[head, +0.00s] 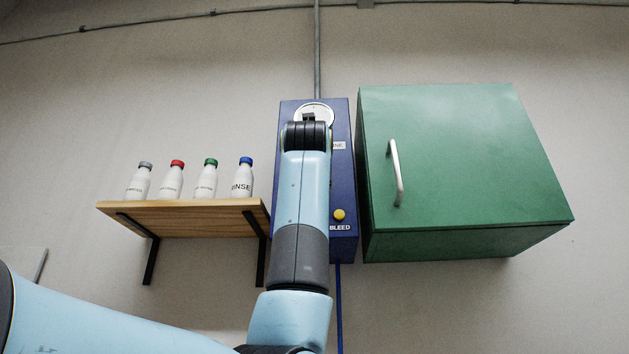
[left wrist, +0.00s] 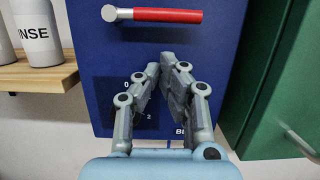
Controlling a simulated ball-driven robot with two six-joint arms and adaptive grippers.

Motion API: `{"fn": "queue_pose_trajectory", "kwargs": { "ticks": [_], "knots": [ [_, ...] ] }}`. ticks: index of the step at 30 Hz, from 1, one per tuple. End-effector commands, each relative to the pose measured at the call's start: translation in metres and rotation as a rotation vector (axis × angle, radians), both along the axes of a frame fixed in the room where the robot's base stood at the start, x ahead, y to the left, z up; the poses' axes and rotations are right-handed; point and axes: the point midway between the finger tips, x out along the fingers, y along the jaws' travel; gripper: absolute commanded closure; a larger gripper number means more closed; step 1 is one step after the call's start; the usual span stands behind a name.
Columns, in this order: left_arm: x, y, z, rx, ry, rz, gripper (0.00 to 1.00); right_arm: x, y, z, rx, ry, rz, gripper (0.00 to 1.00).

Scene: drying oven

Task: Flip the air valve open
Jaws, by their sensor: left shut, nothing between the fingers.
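The air valve shows in the left wrist view as a red lever (left wrist: 168,15) with a silver pivot (left wrist: 110,13) at its left end. The lever lies roughly horizontal across the blue panel (left wrist: 100,65). My left gripper (left wrist: 165,62) is shut and empty, its fingertips below the lever in the picture and apart from it. In the head view my own left arm covers much of the blue panel (head: 345,180), and the lever and left fingers are hidden there. My right gripper is in neither view.
A round white gauge (head: 313,108) tops the panel. A yellow button (head: 339,215) sits above a BLEED label. Right stands a green cabinet (head: 470,170) with a metal handle (head: 395,172). Left, a wooden shelf (head: 180,220) carries several white bottles (head: 242,178), close to the panel.

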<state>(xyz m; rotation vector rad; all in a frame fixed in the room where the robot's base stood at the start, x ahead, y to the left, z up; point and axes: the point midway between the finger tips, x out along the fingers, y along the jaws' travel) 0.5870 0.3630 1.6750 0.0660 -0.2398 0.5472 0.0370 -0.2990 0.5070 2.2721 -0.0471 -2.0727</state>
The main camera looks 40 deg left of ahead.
Motion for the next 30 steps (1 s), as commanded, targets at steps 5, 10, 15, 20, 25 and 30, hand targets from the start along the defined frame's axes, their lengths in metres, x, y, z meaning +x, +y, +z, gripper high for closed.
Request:
{"fn": "queue_pose_trajectory", "kwargs": {
  "ticks": [5, 10, 15, 20, 25, 30],
  "knots": [
    [0.0, 0.0, 0.018, 0.0, 0.002, 0.0, 1.0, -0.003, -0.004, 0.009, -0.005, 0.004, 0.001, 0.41],
    [0.0, 0.0, 0.021, 0.0, 0.004, 0.0, 1.0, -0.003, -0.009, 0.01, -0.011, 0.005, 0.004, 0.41],
    [0.0, -0.001, 0.02, 0.0, 0.004, 0.0, 1.0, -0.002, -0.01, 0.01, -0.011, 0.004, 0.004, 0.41],
    [0.0, -0.002, 0.02, -0.003, 0.002, 0.0, 1.0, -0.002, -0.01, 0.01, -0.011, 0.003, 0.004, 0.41],
    [0.001, -0.01, 0.023, -0.032, -0.016, -0.002, 1.0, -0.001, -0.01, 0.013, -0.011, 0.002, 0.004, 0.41],
    [0.001, -0.015, 0.024, -0.054, -0.03, -0.001, 1.0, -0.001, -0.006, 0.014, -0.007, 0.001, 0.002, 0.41]
  ]
}}
